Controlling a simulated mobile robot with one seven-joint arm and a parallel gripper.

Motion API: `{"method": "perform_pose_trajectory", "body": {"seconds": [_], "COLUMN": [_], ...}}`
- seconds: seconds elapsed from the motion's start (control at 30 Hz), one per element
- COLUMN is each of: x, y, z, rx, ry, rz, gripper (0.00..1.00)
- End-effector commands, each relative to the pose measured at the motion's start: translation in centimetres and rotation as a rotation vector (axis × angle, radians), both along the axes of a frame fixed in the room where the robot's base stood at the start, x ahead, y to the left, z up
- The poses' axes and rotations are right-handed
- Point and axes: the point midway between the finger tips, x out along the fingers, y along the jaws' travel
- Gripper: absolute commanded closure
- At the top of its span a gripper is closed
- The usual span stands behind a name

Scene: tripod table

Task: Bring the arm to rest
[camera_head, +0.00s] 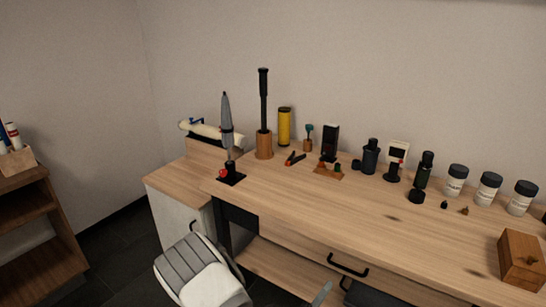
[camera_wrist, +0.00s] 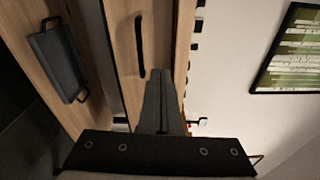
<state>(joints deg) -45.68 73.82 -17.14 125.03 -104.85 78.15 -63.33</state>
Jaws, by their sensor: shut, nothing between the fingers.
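My gripper (camera_wrist: 163,85) shows in the wrist view with its two grey fingers together and nothing between them. It is shut and empty, in front of the workbench's drawer side, apart from the objects on top. In the head view, a grey and white part of my arm shows at the lower left, beside the bench. The gripper's exact place in the head view is hard to tell. The wooden workbench (camera_head: 330,212) fills the right half of the head view.
The bench top holds a pen-like tool on a stand (camera_head: 227,130), a yellow cylinder (camera_head: 285,126), white-labelled jars (camera_head: 488,188) and a wooden box (camera_head: 519,260). Its front has a drawer handle (camera_head: 347,266). A dark tray (camera_wrist: 60,62) lies low. A brown shelf (camera_head: 38,235) stands left.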

Motion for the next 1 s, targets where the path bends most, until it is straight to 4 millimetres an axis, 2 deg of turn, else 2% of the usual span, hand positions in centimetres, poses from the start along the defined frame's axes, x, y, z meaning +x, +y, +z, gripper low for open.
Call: {"method": "perform_pose_trajectory", "body": {"seconds": [0.2,0.5,0.73,1.0], "x": [-1.3,-5.8,-9.7,-14.0], "y": [-3.2,-6.8,-8.0,-7.4], "z": [5.8,11.9,15.2,18.4], "rx": [0.270,0.646,0.919,1.220], "ry": [-0.238,-0.614,-0.921,-1.295], "rz": [-0.283,-0.688,-0.987,-1.326], "gripper": [1.00,1.00,1.00,1.00]}}
